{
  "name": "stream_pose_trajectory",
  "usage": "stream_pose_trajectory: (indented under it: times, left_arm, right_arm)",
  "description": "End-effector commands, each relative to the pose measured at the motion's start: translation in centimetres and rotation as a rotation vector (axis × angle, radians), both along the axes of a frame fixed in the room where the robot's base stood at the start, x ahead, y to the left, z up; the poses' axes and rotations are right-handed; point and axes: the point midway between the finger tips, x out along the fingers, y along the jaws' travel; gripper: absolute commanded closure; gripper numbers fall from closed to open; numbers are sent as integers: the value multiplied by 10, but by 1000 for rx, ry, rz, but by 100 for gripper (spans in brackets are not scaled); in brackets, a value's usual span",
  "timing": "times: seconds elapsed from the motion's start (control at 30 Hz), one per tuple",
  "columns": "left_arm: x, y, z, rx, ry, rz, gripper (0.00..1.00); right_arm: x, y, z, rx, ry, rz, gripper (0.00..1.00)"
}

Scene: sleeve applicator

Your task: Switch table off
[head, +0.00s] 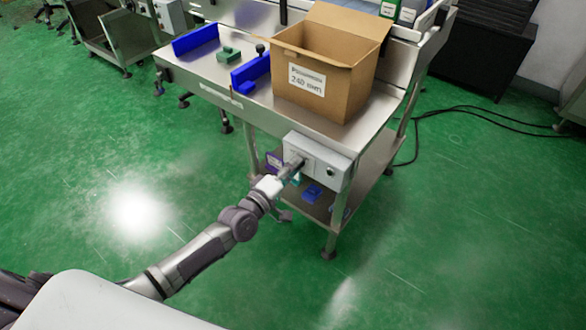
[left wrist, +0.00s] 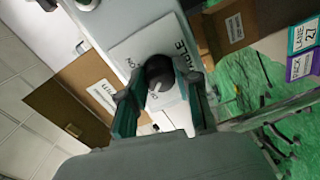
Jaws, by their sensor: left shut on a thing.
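The steel table (head: 195,72) stands in the upper middle of the head view. A pale grey switch box (head: 331,172) hangs on its front edge. In the left wrist view a white label plate (left wrist: 128,52) with partly readable lettering carries a dark round knob (left wrist: 160,75). My left gripper (head: 291,172) reaches the box face from the front. In the left wrist view its two fingers (left wrist: 158,90) stand on either side of the knob and are shut on it. The fingers hide part of the label. My right gripper is not in view.
An open cardboard box (head: 327,95) stands on the table above the switch box. Blue blocks (head: 196,39) and a green part (head: 229,54) lie left of it. A lower shelf (head: 372,172) holds small items. Black cables (head: 480,117) lie on the green floor, which is clear at left.

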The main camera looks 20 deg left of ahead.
Motion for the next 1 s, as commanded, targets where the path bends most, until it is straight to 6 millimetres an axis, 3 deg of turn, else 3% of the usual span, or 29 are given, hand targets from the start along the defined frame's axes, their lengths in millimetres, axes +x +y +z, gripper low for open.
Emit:
stream_pose_trajectory:
  times: [0.33,0.77,0.8,0.93,1.0]
  left_arm:
    - [-1,0,-1,-90,36,0,100]
    - [0,0,-1,-100,39,1,100]
    - [0,0,-1,-100,39,1,64]
    - [0,0,-1,-99,38,0,43]
    - [0,0,-1,-98,38,0,43]
  right_arm:
    - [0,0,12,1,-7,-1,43]
    - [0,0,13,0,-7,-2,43]
    - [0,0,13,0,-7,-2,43]
    - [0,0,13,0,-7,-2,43]
    - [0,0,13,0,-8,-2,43]
